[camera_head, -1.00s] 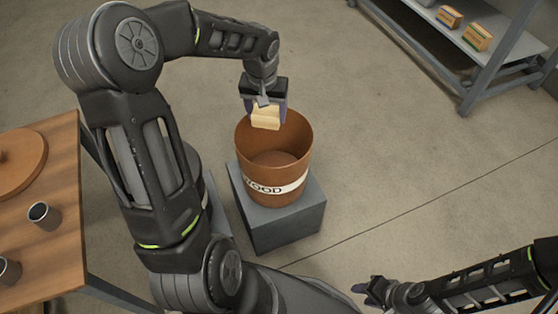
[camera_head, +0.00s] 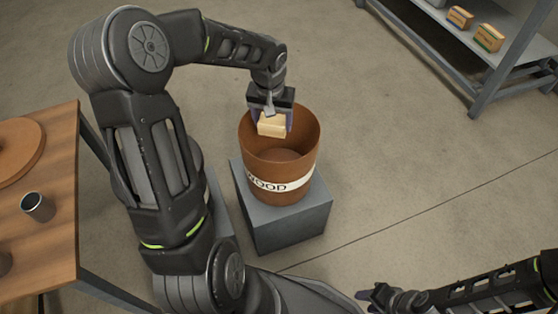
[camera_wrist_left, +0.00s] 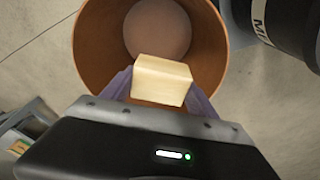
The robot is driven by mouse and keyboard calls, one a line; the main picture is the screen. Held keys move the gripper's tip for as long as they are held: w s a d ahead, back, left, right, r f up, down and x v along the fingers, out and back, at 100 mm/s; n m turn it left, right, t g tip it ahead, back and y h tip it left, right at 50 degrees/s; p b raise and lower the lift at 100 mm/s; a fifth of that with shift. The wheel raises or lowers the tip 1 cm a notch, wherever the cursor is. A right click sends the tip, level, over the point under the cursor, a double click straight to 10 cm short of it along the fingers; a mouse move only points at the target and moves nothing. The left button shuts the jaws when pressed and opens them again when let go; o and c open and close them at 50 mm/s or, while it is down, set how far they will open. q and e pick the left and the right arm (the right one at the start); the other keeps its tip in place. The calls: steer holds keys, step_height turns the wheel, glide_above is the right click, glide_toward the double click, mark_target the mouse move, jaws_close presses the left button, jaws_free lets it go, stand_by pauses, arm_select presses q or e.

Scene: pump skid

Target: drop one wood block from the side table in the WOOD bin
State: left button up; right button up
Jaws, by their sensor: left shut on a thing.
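My left gripper (camera_head: 272,122) is shut on a pale wood block (camera_head: 271,125). It holds the block over the open mouth of the brown WOOD bin (camera_head: 283,168), toward the bin's back rim. In the left wrist view the block (camera_wrist_left: 161,80) sits between the purple fingertips of my left gripper (camera_wrist_left: 160,88), with the bin's inside (camera_wrist_left: 205,45) and its round floor beyond it. The bin stands upright on a grey plinth (camera_head: 290,226). My right gripper (camera_head: 368,297) is low at the right, away from the bin; its finger opening is unclear.
A wooden table (camera_head: 50,245) with a round board (camera_head: 15,150) and a metal cup (camera_head: 38,207) stands at the left. A grey shelf (camera_head: 500,55) with small boxes (camera_head: 489,38) is at the upper right. A dark cylinder (camera_wrist_left: 285,22) stands beside the bin. Floor right of the bin is clear.

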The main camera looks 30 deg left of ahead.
arm_select(q)
steer(key=o, duration=1.4)
steer(key=shift+o, duration=0.2)
steer(key=shift+r, duration=0.1)
steer(key=r, duration=0.2)
steer(key=r+p, duration=0.1)
steer(key=r, duration=0.2)
steer(key=s+r+p, duration=0.1)
steer(key=r, duration=0.1)
steer(key=shift+d+r, duration=0.25)
steer(key=shift+r, duration=0.1)
steer(key=shift+f, duration=0.1)
